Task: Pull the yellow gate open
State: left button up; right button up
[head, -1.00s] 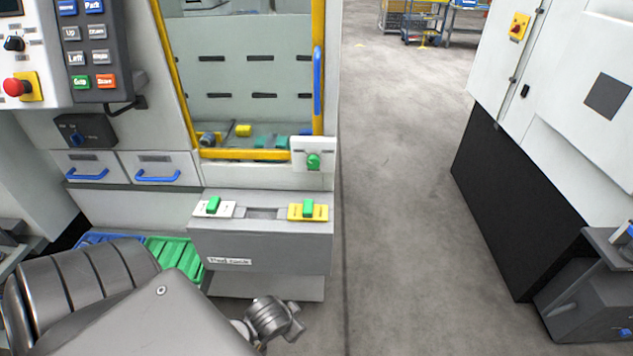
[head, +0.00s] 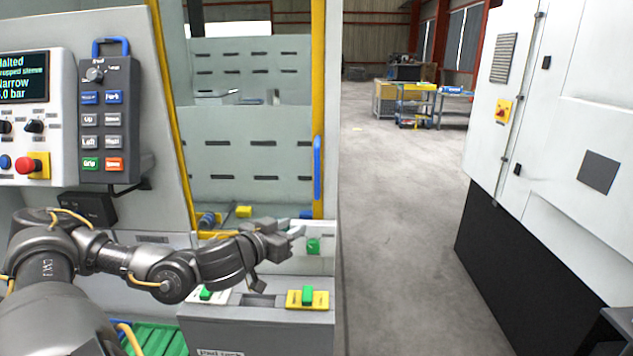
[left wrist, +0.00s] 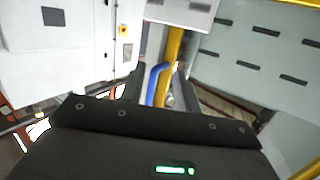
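The yellow gate (head: 319,100) is a yellow frame across the machine's opening, with a vertical blue handle (head: 317,170) on its right upright. The gate looks shut. My left gripper (head: 296,233) is below and slightly left of the handle in the head view, in front of the gate's lower right corner. In the left wrist view, its two dark fingers (left wrist: 160,88) are apart, and the blue handle (left wrist: 155,82) shows between and beyond them. I see no contact with the handle. The gate's bottom bar is partly hidden by my left arm. My right gripper is out of view.
A control panel (head: 108,125) with buttons stands at the left. Below the gate is a grey ledge with a green block on a white plate (head: 207,297) and another on a yellow plate (head: 307,299). A white cabinet (head: 560,130) stands right; the aisle floor (head: 400,220) between is clear.

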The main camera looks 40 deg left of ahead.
pick_arm(q)
jog(key=t+h, duration=0.1)
jog(key=t, duration=0.1)
send_near(315, 174)
jog(key=shift+w, duration=0.15)
jog(key=w+p, duration=0.1)
jog(key=w, duration=0.2)
jog(key=w+p, duration=0.2)
jog(key=w, duration=0.1)
jog(key=w+p, duration=0.2)
jog(key=w, duration=0.1)
jog(key=shift+w+a, duration=0.35)
jog(key=shift+w, duration=0.05)
jog(key=shift+w+f, duration=0.1)
jog(key=shift+w, duration=0.25)
grip_shut()
